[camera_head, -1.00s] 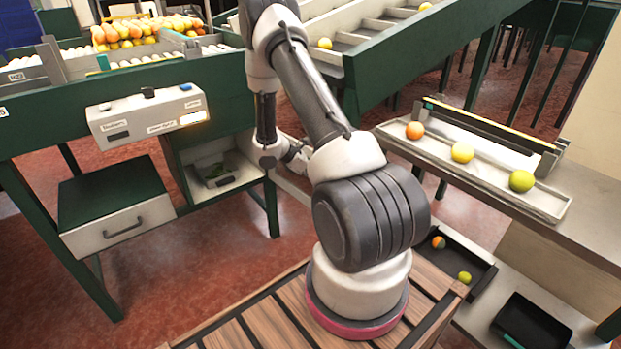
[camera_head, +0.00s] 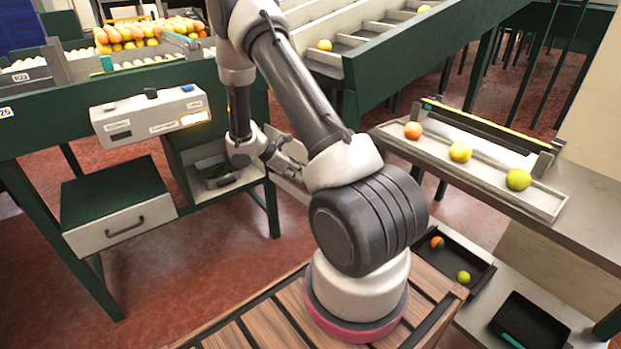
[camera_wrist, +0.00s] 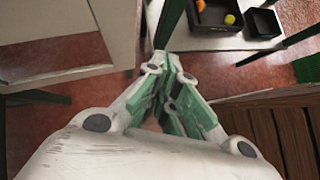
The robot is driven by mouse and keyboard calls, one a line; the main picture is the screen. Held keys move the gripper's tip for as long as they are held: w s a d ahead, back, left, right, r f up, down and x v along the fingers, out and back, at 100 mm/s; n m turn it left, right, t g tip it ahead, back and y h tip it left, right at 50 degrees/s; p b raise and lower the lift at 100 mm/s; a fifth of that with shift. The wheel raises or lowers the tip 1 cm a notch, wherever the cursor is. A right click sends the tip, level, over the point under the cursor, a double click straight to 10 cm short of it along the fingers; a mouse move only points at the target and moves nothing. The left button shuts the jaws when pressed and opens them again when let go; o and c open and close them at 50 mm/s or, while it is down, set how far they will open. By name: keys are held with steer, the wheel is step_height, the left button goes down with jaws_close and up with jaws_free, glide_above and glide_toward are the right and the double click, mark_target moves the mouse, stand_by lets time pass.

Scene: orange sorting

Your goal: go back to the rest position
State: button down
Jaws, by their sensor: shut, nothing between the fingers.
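My gripper (camera_head: 297,172) hangs beside the open shelf of the green stand, partly hidden behind my own arm in the head view. In the wrist view my gripper (camera_wrist: 181,72) is shut, its green-lined fingers together with nothing between them. It points out over the red floor (camera_wrist: 65,128) and touches nothing that I can see.
An open cubby shelf (camera_head: 240,176) and a drawer (camera_head: 118,222) lie left of my arm. A white tray (camera_head: 485,181) with an orange and two yellowish fruits stands on the right counter. Below it are a dark bin (camera_head: 478,258) with two fruits and a black tray (camera_head: 530,325).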

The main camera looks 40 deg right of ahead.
steer(key=s+a+r+m+t+y, duration=0.2)
steer(key=s+a+r+m, duration=0.2)
steer(key=s+r, duration=0.4)
steer(key=s+a+r+m+t+y, duration=0.3)
steer(key=s+r, duration=0.6)
steer(key=r, duration=0.6)
steer(key=s+a+r+m+t+y, duration=0.3)
steer(key=s+a+r+m, duration=0.3)
steer(key=r, duration=0.5)
steer(key=s+a, duration=0.2)
steer(key=shift+s+a+r, duration=0.3)
steer(key=shift+s+a, duration=0.05)
steer(key=shift+a, duration=0.05)
